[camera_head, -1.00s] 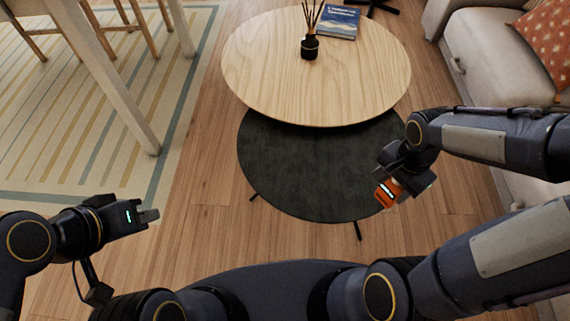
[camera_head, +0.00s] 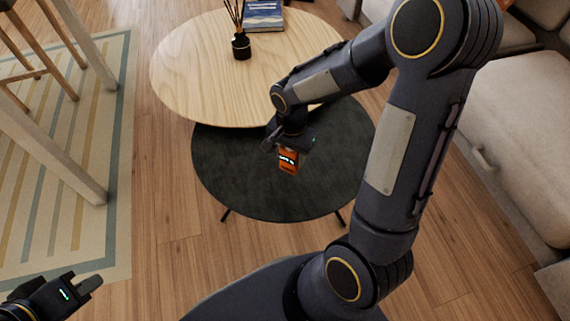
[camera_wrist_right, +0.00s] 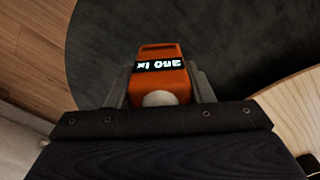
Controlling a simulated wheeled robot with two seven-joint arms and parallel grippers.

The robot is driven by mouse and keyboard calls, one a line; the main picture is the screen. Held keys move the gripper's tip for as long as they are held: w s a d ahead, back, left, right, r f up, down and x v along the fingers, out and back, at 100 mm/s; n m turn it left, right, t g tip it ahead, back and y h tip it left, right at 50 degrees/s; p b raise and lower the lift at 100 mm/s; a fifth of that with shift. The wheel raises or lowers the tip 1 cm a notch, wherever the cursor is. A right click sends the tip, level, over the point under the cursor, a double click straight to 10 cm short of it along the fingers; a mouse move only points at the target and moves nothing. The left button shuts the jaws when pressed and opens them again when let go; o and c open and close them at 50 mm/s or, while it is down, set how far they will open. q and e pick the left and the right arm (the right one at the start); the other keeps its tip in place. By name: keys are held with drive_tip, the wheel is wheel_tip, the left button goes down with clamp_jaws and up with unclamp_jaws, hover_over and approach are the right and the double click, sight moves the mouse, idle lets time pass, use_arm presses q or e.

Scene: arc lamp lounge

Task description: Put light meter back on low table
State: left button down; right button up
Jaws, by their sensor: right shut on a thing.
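The light meter (camera_head: 288,161) is a small orange device with a black display and a white dome. My right gripper (camera_head: 286,150) is shut on it and holds it over the dark round low table (camera_head: 235,185). In the right wrist view, the light meter (camera_wrist_right: 160,78) sits between the two fingers, its lit display facing the camera, with the dark tabletop (camera_wrist_right: 230,40) behind it. I cannot tell the gap between meter and tabletop. My left gripper (camera_head: 88,284) is at the lower left, away from the tables; its finger opening is not clear.
A higher light wood round table (camera_head: 190,75) overlaps the dark table's far side. It bears a reed diffuser (camera_head: 241,46) and a blue book (camera_head: 263,16). A sofa (camera_head: 520,130) stands on the right, a striped rug (camera_head: 60,190) on the left. The dark tabletop around the meter is bare.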

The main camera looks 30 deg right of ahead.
sight(285, 161)
drive_tip(key=shift+w+a+f, duration=0.15)
drive_tip(key=shift+w+f, duration=0.55)
drive_tip(key=shift+f, duration=0.2)
drive_tip(key=shift+w+f+b, duration=0.15)
drive_tip(key=shift+f+b, duration=0.35)
drive_tip(key=shift+f, duration=0.35)
drive_tip(key=shift+w+f+b, duration=0.1)
drive_tip(key=shift+f+b, duration=0.35)
drive_tip(key=shift+f, duration=0.4)
drive_tip(key=shift+f, duration=0.1)
drive_tip(key=shift+f, duration=0.15)
drive_tip(key=o, duration=1.1)
drive_tip(key=shift+o, duration=0.2)
